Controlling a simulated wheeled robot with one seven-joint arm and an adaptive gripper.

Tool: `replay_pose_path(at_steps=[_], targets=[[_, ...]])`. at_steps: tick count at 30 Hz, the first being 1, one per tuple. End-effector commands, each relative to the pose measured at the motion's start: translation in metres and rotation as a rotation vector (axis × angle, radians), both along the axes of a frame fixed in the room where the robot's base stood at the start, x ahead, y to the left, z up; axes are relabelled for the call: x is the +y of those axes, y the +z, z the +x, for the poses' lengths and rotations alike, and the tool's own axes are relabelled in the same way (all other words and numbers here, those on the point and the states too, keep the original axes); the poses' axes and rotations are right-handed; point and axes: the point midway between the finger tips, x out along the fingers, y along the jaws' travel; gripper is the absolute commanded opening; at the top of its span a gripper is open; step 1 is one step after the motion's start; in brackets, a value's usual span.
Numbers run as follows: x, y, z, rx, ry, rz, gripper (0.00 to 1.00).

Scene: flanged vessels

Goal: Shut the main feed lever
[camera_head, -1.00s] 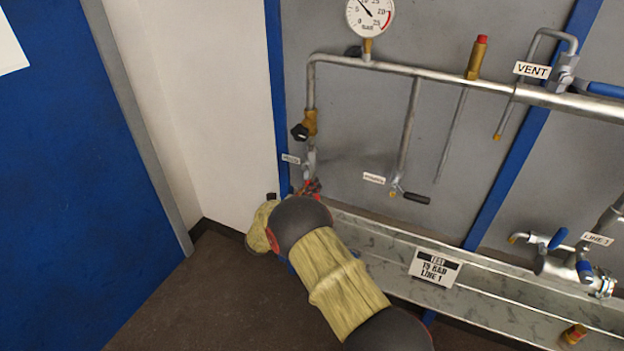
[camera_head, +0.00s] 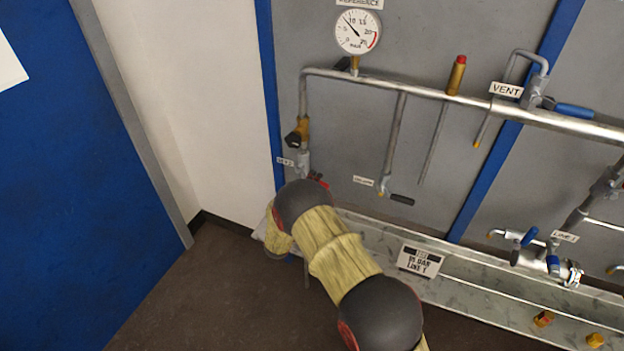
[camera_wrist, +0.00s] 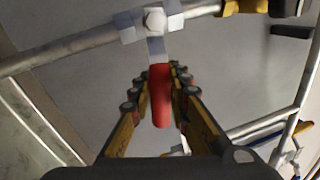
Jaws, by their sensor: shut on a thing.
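A red-handled lever (camera_wrist: 160,95) shows in the wrist view, hanging from a hex-nut pivot (camera_wrist: 154,19) on a metal pipe. The handle runs from the pivot toward my wrist, roughly square to the pipe. My gripper (camera_wrist: 162,70) is shut on the red handle, with one jointed finger on each side. In the head view a little red (camera_head: 318,180) shows just above my arm at the foot of the left vertical pipe. My arm hides the gripper and most of the lever there. No label naming this lever is readable.
A black-handled lever (camera_head: 402,199) hangs right of my arm. Above are a pressure gauge (camera_head: 357,32), a brass valve (camera_head: 456,75) and a blue vent handle (camera_head: 575,111). A metal trough (camera_head: 460,283) runs along the wall's foot. Floor at left is clear.

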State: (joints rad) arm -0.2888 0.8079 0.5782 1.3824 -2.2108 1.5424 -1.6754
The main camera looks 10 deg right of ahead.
Motion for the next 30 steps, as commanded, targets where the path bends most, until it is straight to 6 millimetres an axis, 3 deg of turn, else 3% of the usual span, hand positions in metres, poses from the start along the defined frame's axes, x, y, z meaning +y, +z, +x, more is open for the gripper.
replay_pose_path(at_steps=[12,29,30], targets=[[0.0001,0.0146,0.0002,0.108,0.003,-0.151,0.00],[0.0007,0.0157,0.0006,0.121,0.004,-0.171,0.00],[0.0007,0.0158,0.0005,0.121,0.003,-0.171,0.20]])
